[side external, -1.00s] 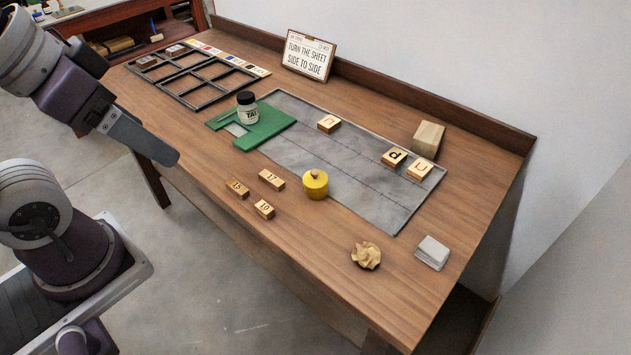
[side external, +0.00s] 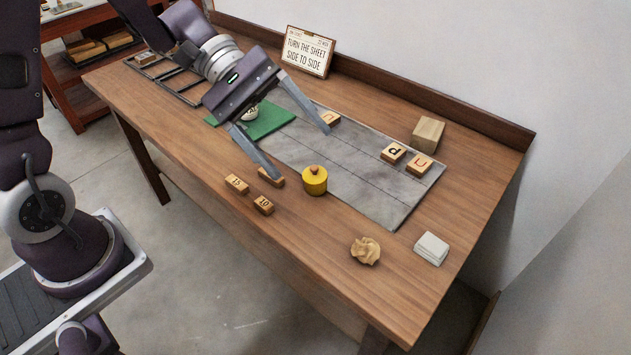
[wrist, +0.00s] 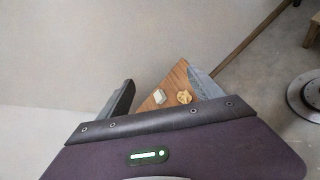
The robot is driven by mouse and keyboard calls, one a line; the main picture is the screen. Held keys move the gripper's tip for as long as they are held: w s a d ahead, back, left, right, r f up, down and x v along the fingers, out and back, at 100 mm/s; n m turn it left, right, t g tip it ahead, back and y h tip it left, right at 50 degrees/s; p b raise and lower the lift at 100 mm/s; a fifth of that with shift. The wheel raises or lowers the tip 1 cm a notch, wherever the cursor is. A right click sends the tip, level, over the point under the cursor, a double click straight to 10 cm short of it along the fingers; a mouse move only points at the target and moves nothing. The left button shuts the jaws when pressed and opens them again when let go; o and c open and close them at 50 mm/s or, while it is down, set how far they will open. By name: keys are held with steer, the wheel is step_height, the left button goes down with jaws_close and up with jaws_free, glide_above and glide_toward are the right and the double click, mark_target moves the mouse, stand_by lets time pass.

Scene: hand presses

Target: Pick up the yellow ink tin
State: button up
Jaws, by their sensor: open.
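The yellow ink tin (side external: 314,181) is a short round yellow pot with a knobbed lid. It stands upright at the near edge of the grey slab (side external: 400,205) in the side view. My gripper (side external: 303,155) is open and empty, its two fingers spread wide. It hangs above the bench, up and left of the tin in the picture, and does not visibly touch it. In the wrist view my gripper (wrist: 160,88) shows both fingers apart. The tin is not visible there.
Wooden number blocks (side external: 236,184) lie left of the tin. Letter blocks (side external: 393,153) and a wooden block (side external: 427,133) stand on the right. Crumpled paper (side external: 365,251) and a white stack (side external: 431,249) lie at the near right. A green board (side external: 270,121) and sign (side external: 308,51) are farther back.

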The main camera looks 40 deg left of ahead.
mark_target(307, 175)
steer(key=w+a+f+n+t+h, duration=0.1)
steer(key=w+a+f+n+t, duration=0.45)
steer(key=w+f+n, duration=0.4)
steer(key=a+f+n+t+y, duration=0.1)
steer(key=a+f+n, duration=0.1)
steer(key=f, duration=0.2)
steer(key=w+a+f+n+t+y, duration=0.1)
steer(key=a+f+n, duration=0.1)
steer(key=f, duration=0.3)
steer(key=a+f+n+t+y, duration=0.1)
steer(key=a+f+n+t, duration=0.1)
steer(key=f, duration=0.3)
steer(key=shift+w+a+f+n, duration=0.25)
steer(key=shift+w+a, duration=0.1)
steer(key=shift+a, duration=0.25)
steer(key=x, duration=0.6)
steer(key=shift+w+a+r, duration=0.1)
steer(key=shift+w, duration=0.35)
jaws_close()
